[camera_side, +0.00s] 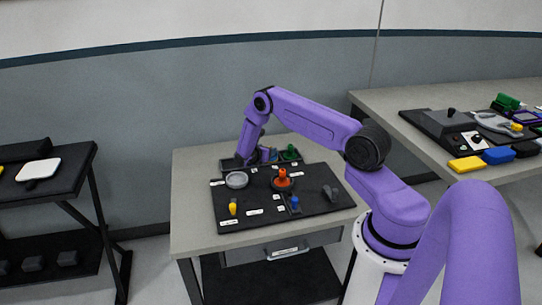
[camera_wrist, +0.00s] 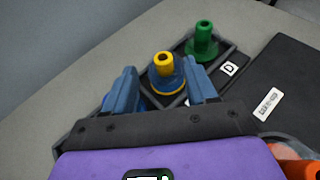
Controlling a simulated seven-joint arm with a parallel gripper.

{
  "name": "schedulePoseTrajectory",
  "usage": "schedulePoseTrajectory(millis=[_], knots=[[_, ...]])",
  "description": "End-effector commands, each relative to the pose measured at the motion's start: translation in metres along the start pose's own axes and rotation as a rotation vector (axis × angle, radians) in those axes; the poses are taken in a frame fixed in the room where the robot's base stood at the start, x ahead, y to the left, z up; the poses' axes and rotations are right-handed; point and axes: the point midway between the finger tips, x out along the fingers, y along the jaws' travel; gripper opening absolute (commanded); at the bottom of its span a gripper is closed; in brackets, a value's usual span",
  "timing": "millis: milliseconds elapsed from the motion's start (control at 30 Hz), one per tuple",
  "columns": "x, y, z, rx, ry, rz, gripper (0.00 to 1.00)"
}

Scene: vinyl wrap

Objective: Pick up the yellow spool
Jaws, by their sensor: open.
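In the wrist view, a spool with a yellow neck and a blue lower part (camera_wrist: 163,64) stands upright in a compartment of the dark tray. My gripper (camera_wrist: 163,82) is open, with one blue finger on each side of the near part of this spool. I cannot tell whether either finger touches it. In the side view, my gripper (camera_side: 243,159) is low at the tray along the back of the table, and the spool is hard to make out there. A small yellow piece (camera_side: 233,208) stands at the front left of the black mat.
A green spool (camera_wrist: 202,42) stands in the neighbouring compartment, close to the right finger. The grey tabletop left of the tray is clear.

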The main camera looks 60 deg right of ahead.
Motion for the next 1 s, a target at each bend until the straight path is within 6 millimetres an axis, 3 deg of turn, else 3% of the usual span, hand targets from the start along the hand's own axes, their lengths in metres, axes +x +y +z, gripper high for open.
schedulePoseTrajectory(millis=[133,300,600,633,800,1000], knots=[[0.024,-0.005,-0.002,0.003,0.001,-0.004,0.57],[0.039,-0.004,-0.002,0.002,0.000,-0.001,0.57],[0.043,-0.004,-0.002,0.000,0.000,-0.001,0.57],[0.043,-0.004,-0.002,0.000,0.000,-0.001,0.53],[0.043,-0.004,-0.002,0.001,0.000,-0.001,0.00],[0.043,-0.004,-0.002,0.001,0.000,-0.001,0.00]])
